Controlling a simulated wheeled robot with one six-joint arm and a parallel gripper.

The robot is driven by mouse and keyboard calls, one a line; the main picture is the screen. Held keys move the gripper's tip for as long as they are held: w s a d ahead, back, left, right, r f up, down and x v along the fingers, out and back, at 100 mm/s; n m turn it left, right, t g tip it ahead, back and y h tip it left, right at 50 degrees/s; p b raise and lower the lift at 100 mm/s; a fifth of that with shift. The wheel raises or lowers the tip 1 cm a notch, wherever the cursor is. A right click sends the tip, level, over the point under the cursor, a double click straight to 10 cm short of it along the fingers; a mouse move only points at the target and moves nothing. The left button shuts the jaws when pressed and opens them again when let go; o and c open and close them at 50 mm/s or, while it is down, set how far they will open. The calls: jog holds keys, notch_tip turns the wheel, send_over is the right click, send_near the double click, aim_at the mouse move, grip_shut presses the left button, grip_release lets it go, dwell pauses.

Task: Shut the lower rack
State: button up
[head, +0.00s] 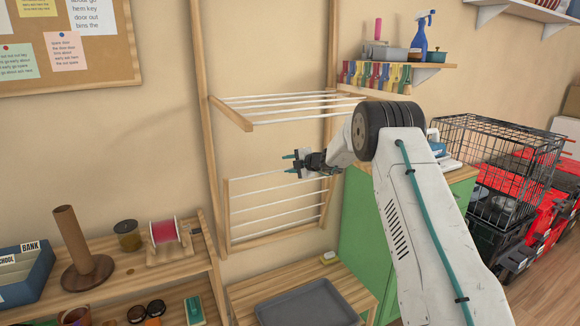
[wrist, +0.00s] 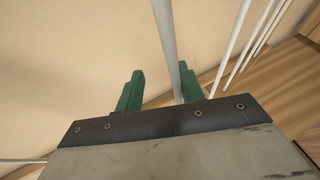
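The lower rack (head: 227,217) is a pale wooden frame with several white rods, between the two wooden uprights on the wall. It appears steep, close to upright; its exact gap from the wall is hard to tell. My gripper (head: 289,164) is at its top edge, fingers pointing left, with the arm reaching in from the right. In the wrist view my gripper (wrist: 160,90) has its green fingers apart. A white rod (wrist: 166,35) runs between them, close to the right finger; I cannot tell whether they touch. My wrist hides part of the rack's right side.
The upper rack (head: 235,114) stands folded out above my gripper. A shelf (head: 437,66) with a spray bottle is at upper right. A grey tray (head: 315,300) lies on a low bench below. A green cabinet (head: 362,220) and wire crate (head: 500,150) stand right.

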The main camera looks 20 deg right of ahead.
jog(key=shift+s+d+r, duration=0.3)
jog(key=shift+d+r, duration=0.05)
jog(key=shift+r, duration=0.3)
jog(key=shift+s+d+r, duration=0.3)
jog(key=shift+r, duration=0.35)
jog(key=shift+s+d+r, duration=0.3)
jog(key=shift+d+r, duration=0.05)
jog(key=shift+r, duration=0.3)
jog(key=shift+s+d+r, duration=0.4)
jog(key=shift+r, duration=0.35)
jog(key=shift+s+d+r, duration=0.35)
jog(key=shift+s+r, duration=0.05)
jog(key=shift+r, duration=0.35)
jog(key=shift+s+d+r, duration=0.4)
jog(key=shift+r, duration=0.35)
